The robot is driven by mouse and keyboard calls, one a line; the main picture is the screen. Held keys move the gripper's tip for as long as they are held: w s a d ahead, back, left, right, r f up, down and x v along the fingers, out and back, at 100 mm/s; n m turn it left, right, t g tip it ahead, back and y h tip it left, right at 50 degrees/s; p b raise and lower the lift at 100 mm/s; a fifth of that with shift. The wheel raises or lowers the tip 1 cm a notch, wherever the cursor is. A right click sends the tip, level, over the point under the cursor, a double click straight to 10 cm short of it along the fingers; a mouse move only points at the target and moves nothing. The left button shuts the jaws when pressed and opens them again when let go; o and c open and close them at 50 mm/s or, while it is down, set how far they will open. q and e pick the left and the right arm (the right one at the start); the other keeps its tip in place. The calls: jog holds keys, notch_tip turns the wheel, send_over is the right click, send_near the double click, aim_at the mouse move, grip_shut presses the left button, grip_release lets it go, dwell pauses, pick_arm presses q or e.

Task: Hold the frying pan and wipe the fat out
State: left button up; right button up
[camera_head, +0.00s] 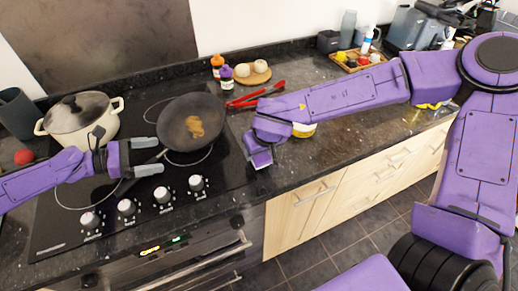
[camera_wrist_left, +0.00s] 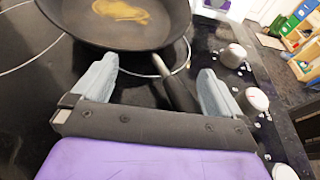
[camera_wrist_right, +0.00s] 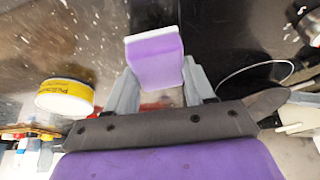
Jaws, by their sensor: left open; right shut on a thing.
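The dark frying pan (camera_head: 191,122) sits on the hob with a brown-yellow smear of fat (camera_head: 195,127) in it; the pan (camera_wrist_left: 120,38) and fat (camera_wrist_left: 122,11) also show in the left wrist view. My left gripper (camera_head: 154,156) is open, its fingers on either side of the pan's handle (camera_wrist_left: 176,88), not closed on it. My right gripper (camera_wrist_right: 164,88) is shut on a purple and white sponge (camera_wrist_right: 154,58). In the head view the sponge (camera_head: 260,158) is over the counter's front edge, right of the hob and apart from the pan.
A lidded cream pot (camera_head: 80,117) stands left of the pan. Red tongs (camera_head: 256,96), a board with eggs (camera_head: 252,74) and two small bottles (camera_head: 226,77) are behind. A yellow-white tin (camera_wrist_right: 64,97) stands near my right gripper. Knobs (camera_head: 126,207) line the hob's front.

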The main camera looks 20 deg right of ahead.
pick_arm(q)
jog(key=c, duration=1.6)
